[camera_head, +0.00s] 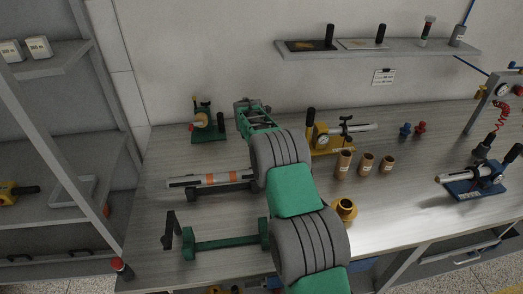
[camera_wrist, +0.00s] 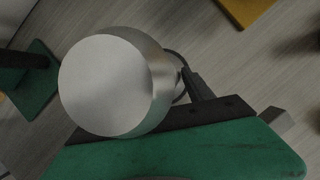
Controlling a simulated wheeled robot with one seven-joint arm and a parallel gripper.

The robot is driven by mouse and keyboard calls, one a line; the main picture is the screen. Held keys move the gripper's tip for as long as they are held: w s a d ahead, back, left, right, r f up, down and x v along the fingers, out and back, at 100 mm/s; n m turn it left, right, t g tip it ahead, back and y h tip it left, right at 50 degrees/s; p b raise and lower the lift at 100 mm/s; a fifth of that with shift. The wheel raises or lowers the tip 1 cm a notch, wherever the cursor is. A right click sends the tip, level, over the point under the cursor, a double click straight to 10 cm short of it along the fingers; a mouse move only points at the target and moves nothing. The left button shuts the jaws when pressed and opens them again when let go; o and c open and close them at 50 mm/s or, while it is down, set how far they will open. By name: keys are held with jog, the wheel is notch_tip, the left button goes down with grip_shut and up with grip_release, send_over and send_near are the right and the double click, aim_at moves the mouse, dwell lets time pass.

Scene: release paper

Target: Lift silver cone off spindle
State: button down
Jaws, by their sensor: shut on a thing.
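The silver cone (camera_wrist: 105,88) fills the left middle of the wrist view, its broad round end towards the camera. My gripper (camera_wrist: 184,82) is shut on its narrower part, where a dark finger shows at the cone's right side. In the head view my gripper (camera_head: 250,112) is over the back of the bench, partly behind my arm. I cannot make out the cone there. No spindle shows under the cone in the wrist view, so I cannot tell whether the two touch.
A green stand (camera_head: 208,136) is left of my gripper and a yellow-based device (camera_head: 330,147) is right of it. A rod with orange bands (camera_head: 222,180) lies nearer. Several brown cylinders (camera_head: 343,164) stand to the right. A wall shelf (camera_head: 375,48) is above.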

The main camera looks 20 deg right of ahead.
notch_tip(320, 180, up, 7)
jog(key=p, duration=0.5)
jog(key=shift+d, duration=0.15)
jog(key=shift+w+r, duration=0.1)
dwell(0.3)
jog(key=shift+r+p, duration=0.8)
jog(key=shift+r, duration=2.7)
jog(key=shift+s+a+r, duration=0.1)
jog(key=shift+a+r, duration=0.05)
jog(key=shift+r, duration=1.5)
jog(key=shift+s+a+r, duration=0.1)
jog(key=shift+r, duration=1.5)
jog(key=shift+r, duration=0.85)
